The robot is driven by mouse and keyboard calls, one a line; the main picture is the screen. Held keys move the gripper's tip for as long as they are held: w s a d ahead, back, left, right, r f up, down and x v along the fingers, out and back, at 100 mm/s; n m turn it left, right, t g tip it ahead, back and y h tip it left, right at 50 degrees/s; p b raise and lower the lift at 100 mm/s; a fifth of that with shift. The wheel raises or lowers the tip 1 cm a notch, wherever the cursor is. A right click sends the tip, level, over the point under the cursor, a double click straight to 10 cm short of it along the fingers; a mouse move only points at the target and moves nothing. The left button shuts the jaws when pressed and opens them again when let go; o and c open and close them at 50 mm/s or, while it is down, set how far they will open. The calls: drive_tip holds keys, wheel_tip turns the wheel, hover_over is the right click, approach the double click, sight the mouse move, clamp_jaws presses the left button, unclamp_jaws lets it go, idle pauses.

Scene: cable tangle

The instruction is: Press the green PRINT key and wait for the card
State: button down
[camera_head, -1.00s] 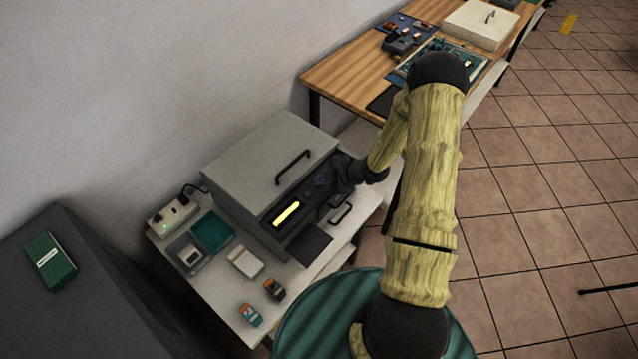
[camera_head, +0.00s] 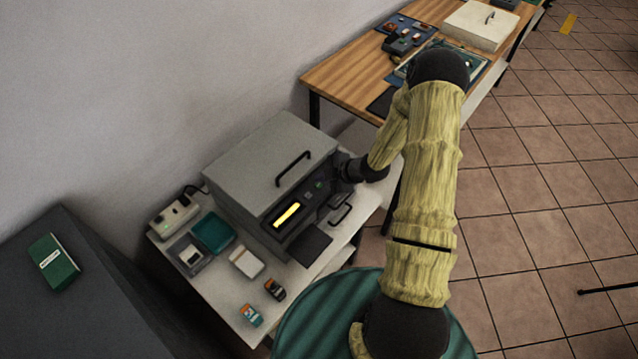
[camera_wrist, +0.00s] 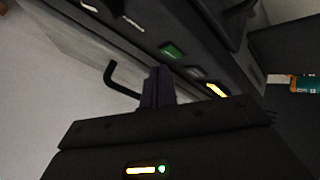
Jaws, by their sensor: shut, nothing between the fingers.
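The grey printer (camera_head: 262,170) stands on a white table with a dark front panel. The green PRINT key (camera_wrist: 172,50) sits on that panel; it also shows small in the head view (camera_head: 319,184). A lit yellow display (camera_head: 287,215) is on the same panel, also seen in the wrist view (camera_wrist: 216,90). My gripper (camera_wrist: 158,72) is shut and empty, its tips just short of the green key in the wrist view, apparently with a gap. No card shows on the dark tray (camera_head: 309,244) at the printer's front.
A black handle (camera_head: 293,168) is on the printer's lid. A power strip (camera_head: 174,215), a teal box (camera_head: 212,231), a white box (camera_head: 246,261) and two small cartridges (camera_head: 274,289) lie on the white table (camera_head: 222,312). A wooden workbench (camera_head: 345,75) with electronics is behind.

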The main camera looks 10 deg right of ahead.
drive_tip(key=shift+r+p, duration=1.85)
drive_tip(key=shift+r, duration=0.7)
wheel_tip(320, 180, up, 7)
drive_tip(key=m+h, duration=0.4)
hover_over(323, 186)
drive_tip(key=s+d, duration=0.1)
drive_tip(key=d, duration=0.1)
drive_tip(key=s+r+m+g+h, duration=0.1)
drive_tip(key=s+r+m+h, duration=0.1)
drive_tip(key=s+r+m, duration=0.5)
drive_tip(key=s+a+r+m+g, duration=0.2)
drive_tip(key=s+r+m, duration=0.5)
drive_tip(key=s, duration=0.5)
wheel_tip(323, 186, up, 2)
drive_tip(key=shift+s+a+r+m+g+h, duration=0.1)
drive_tip(key=shift+s+a+m+g+h, duration=0.1)
drive_tip(key=shift+a+m+g+h, duration=0.25)
